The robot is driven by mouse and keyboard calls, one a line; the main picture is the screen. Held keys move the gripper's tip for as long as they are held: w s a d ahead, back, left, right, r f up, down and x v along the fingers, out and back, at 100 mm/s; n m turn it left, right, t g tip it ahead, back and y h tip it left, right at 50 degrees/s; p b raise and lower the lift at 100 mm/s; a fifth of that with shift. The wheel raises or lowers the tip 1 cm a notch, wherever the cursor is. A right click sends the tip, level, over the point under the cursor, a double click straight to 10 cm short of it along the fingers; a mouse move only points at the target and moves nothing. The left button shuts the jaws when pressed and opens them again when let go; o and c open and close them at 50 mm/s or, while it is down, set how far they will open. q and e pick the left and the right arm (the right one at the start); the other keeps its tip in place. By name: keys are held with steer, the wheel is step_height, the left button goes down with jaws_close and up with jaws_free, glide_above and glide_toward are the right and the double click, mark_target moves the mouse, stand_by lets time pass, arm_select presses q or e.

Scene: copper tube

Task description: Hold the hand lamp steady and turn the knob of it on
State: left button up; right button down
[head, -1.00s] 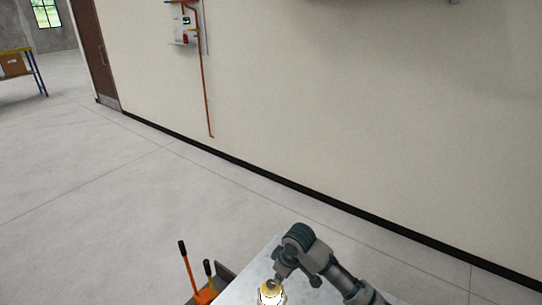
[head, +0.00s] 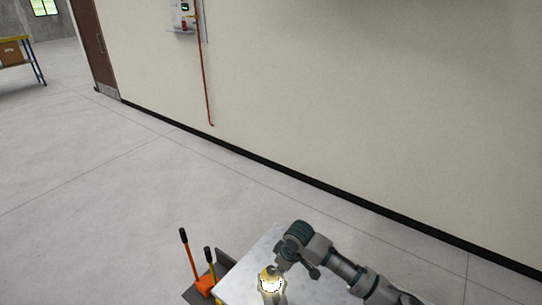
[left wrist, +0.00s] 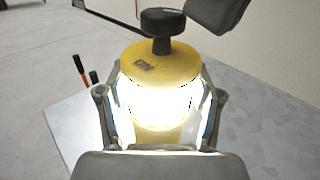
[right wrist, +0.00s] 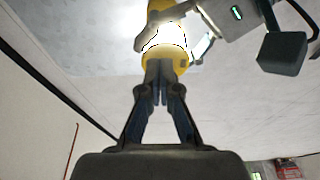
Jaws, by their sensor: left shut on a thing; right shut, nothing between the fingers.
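The hand lamp has a yellow cap marked "ON" and a glowing white body, seen in the left wrist view (left wrist: 160,62). It also shows at the bottom of the head view (head: 271,283). Its black knob (left wrist: 163,20) stands on top of the cap. My left gripper (left wrist: 158,105) is shut around the lit body and holds the lamp upright. My right gripper (right wrist: 158,65) is shut and empty, its fingertips beside the cap and knob. In the right wrist view the fingers cover the knob, so I cannot tell whether they touch it.
A grey table (head: 240,287) lies below the lamp. A copper tube (head: 206,85) runs down the far wall from a wall unit (head: 184,17). The floor between is clear.

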steer(key=shift+f, duration=0.4)
steer(key=shift+w+a, duration=0.15)
steer(key=shift+a, duration=0.1)
stand_by(0.4)
steer(key=shift+s+a, duration=0.35)
steer(key=shift+s, duration=0.05)
stand_by(0.6)
steer(key=shift+d, duration=0.1)
steer(key=shift+s+d, duration=0.2)
steer(key=shift+s, duration=0.05)
steer(key=shift+r, duration=0.2)
steer(key=v, duration=0.3)
steer(key=a+v, duration=0.1)
steer(key=v, duration=0.1)
steer(key=shift+w+d+r, duration=0.1)
steer(key=shift+w+r, duration=0.3)
steer(key=shift+r, duration=0.05)
